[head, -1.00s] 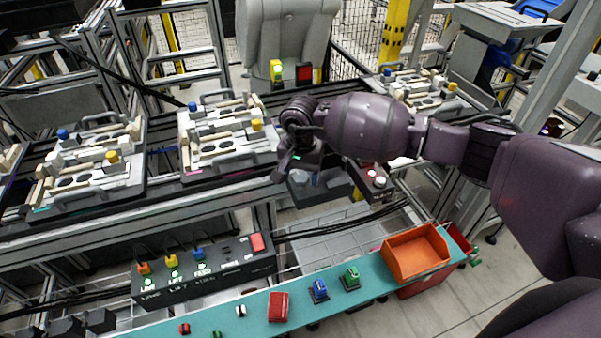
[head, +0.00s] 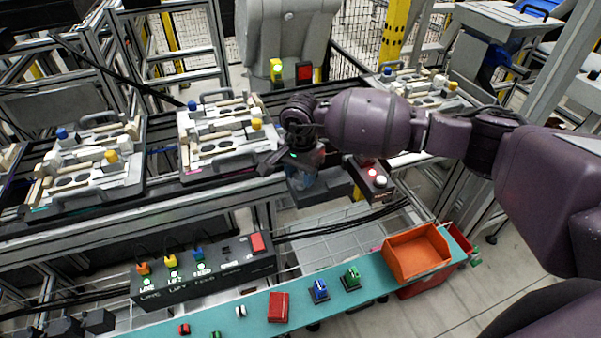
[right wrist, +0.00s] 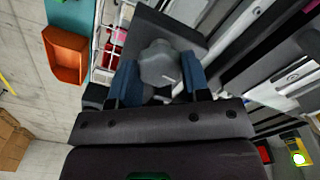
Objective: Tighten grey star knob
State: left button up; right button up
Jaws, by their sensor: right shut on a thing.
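The grey star knob (right wrist: 160,64) shows in the right wrist view, on the end of a dark grey block (right wrist: 186,38). My right gripper (right wrist: 158,80) has its two blue fingers on either side of the knob and is shut on it. In the head view my right gripper (head: 302,182) points down at the front edge of the conveyor, right of the middle pallet. The knob cannot be made out there. My left gripper is not in view.
Pallet fixtures (head: 222,158) with blue and yellow knobs stand on the conveyor. A button box with a red and a white button (head: 373,182) is close to the right of my gripper. An orange bin (head: 416,250) and a lit control box (head: 205,280) are nearer.

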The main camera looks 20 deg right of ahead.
jog(key=m, duration=0.4)
jog(key=shift+r+m, duration=0.1)
jog(key=shift+m, duration=0.2)
jog(key=m, duration=0.4)
jog(key=shift+m+p, duration=0.3)
jog(key=shift+p, duration=0.05)
jog(key=m, duration=0.3)
jog(key=shift+p, duration=0.35)
jog(key=shift+m, duration=1.2)
jog(key=o, duration=0.7)
jog(key=shift+o, duration=1.2)
